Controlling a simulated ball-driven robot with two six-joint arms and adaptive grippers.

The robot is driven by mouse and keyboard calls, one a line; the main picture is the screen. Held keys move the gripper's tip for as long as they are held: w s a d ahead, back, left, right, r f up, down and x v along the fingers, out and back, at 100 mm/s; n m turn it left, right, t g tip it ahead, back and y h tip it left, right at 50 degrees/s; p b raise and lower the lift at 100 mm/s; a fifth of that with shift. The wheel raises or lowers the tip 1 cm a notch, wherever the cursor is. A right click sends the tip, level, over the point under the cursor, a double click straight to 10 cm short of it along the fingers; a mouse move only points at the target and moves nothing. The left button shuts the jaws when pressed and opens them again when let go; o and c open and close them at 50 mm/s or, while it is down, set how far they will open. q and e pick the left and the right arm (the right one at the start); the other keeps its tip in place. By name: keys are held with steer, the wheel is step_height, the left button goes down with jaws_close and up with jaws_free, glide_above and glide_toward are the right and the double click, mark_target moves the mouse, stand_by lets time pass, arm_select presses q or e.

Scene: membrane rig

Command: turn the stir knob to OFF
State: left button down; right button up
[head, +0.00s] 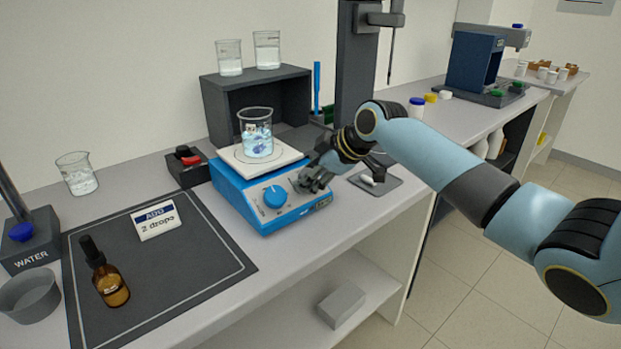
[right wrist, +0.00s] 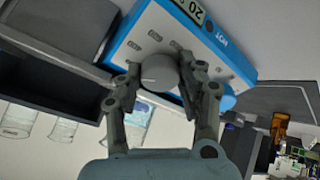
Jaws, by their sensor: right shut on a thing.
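The blue stirring hotplate (head: 235,192) stands on the bench with a white top plate. A blue knob (head: 275,196) sits on the left of its front panel. My right gripper (head: 312,181) is at the right part of that panel and hides the second knob in the head view. In the right wrist view, the fingers of my right gripper (right wrist: 160,70) are shut on that round grey knob (right wrist: 158,74), one finger on each side. I cannot read the knob's setting or the small panel labels around it. My left gripper is not in view.
A beaker (head: 257,136) with bluish contents stands on the top plate. Behind is a dark open box (head: 208,103) with two beakers on top. A dark mat (head: 190,268) with a dropper bottle (head: 112,287) and a card lies at the left. A small dark tray (head: 388,190) is at the right.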

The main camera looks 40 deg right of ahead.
steer(key=n+g+b, duration=0.1)
steer(key=n+b, duration=0.1)
steer(key=n, duration=0.4)
steer(key=shift+n+y, duration=0.3)
steer(key=shift+y, duration=0.1)
steer(key=n+g+b, duration=0.1)
steer(key=n+b, duration=0.1)
steer(key=n, duration=0.3)
steer(key=shift+w+n, duration=0.1)
steer(key=shift+n, duration=0.2)
steer(key=o, duration=1.2)
steer(key=shift+c, duration=0.2)
steer(key=shift+d+r, duration=0.1)
steer(key=shift+r, duration=0.15)
steer(key=v, duration=1.1)
steer(key=shift+s+r, duration=0.2)
steer(key=shift+r, duration=0.1)
